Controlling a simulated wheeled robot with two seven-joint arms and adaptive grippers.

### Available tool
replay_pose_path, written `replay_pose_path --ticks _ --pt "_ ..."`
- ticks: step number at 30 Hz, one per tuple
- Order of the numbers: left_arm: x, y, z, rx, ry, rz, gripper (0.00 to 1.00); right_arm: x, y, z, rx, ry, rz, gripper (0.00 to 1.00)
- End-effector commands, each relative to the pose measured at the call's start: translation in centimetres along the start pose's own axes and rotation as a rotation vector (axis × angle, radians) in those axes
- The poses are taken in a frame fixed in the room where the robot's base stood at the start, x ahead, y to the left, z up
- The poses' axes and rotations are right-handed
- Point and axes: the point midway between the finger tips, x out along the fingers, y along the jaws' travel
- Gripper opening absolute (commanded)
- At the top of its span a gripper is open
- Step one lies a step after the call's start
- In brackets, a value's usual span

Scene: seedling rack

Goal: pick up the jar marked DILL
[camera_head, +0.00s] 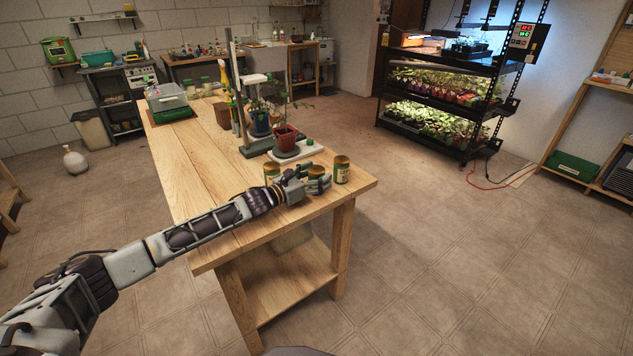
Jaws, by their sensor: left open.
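Several small jars with golden lids stand near the front right end of the wooden table (188,190). The right jar (341,170) is in clear view. A middle jar (316,171) is partly covered by my left gripper (318,180), and a left jar (271,172) shows behind my wrist. The labels are too small to read, so I cannot tell which is DILL. My left gripper is open, its fingers pointing right at the middle jar; I cannot tell whether they touch it. My right gripper is out of view.
Behind the jars are a potted plant (286,138) on a white-green board and a grey stand (256,148). A clear bin (167,98) sits at the table's far end. The table's left front is bare. A seedling rack (447,110) stands apart at the right.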

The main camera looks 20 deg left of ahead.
Motion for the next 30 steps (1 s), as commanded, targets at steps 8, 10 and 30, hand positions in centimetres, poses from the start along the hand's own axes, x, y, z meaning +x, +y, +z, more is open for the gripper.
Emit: replay_pose_path --ticks 8,10,30 --pt "0.09 0.01 -0.01 0.000 0.000 0.000 0.74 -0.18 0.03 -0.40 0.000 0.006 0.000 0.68" --pt "0.09 0.01 -0.01 0.000 0.000 0.000 0.74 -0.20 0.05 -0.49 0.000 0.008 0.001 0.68" --pt "0.07 0.03 0.03 0.000 0.000 0.000 0.21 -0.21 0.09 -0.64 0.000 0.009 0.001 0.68"
